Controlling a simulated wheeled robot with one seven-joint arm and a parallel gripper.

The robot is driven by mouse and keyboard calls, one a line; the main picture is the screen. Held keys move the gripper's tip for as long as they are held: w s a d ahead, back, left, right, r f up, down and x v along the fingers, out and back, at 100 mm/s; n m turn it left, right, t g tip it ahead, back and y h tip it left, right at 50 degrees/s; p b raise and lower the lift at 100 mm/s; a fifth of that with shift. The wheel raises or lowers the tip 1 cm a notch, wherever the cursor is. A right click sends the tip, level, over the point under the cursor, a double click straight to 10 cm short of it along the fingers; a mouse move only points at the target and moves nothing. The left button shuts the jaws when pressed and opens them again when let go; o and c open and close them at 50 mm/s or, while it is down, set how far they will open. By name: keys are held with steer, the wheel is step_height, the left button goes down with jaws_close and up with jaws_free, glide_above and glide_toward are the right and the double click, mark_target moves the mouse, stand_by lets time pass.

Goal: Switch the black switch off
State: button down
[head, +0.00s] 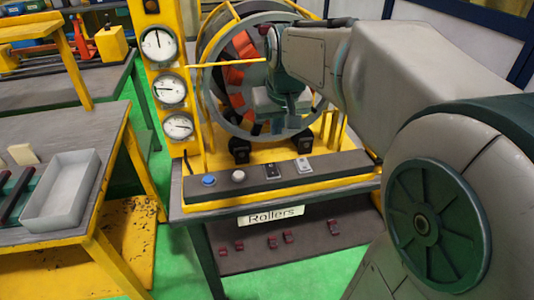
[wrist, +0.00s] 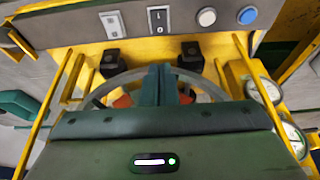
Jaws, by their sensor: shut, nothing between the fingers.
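The black switch (head: 272,171) sits on the grey panel at the front of the yellow machine, third from the left in the head view. In the wrist view the black switch (wrist: 161,20) is near the top edge, with a light mark on its face. I cannot tell its on or off position for certain. My gripper (head: 277,124) is above and behind the panel, in front of the round stator ring, apart from the switch. In the wrist view my gripper (wrist: 161,68) has its green fingers together and holds nothing.
Beside the black switch are a light grey switch (head: 303,165), a white button (head: 238,175) and a blue button (head: 208,180). Two black roller blocks (head: 240,150) stand behind the panel. Yellow bars (head: 195,120) rise beside the ring. Gauges (head: 172,90) stand at left.

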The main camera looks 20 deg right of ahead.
mark_target(273, 171)
steer(key=x, duration=0.9)
steer(key=s+x, duration=0.1)
steer(key=x, duration=0.4)
steer(key=shift+f, duration=0.1)
steer(key=shift+w, duration=0.1)
steer(key=shift+g+p, duration=0.3)
steer(key=shift+p, duration=0.1)
steer(key=shift+f, duration=0.3)
steer(key=shift+s, duration=0.85)
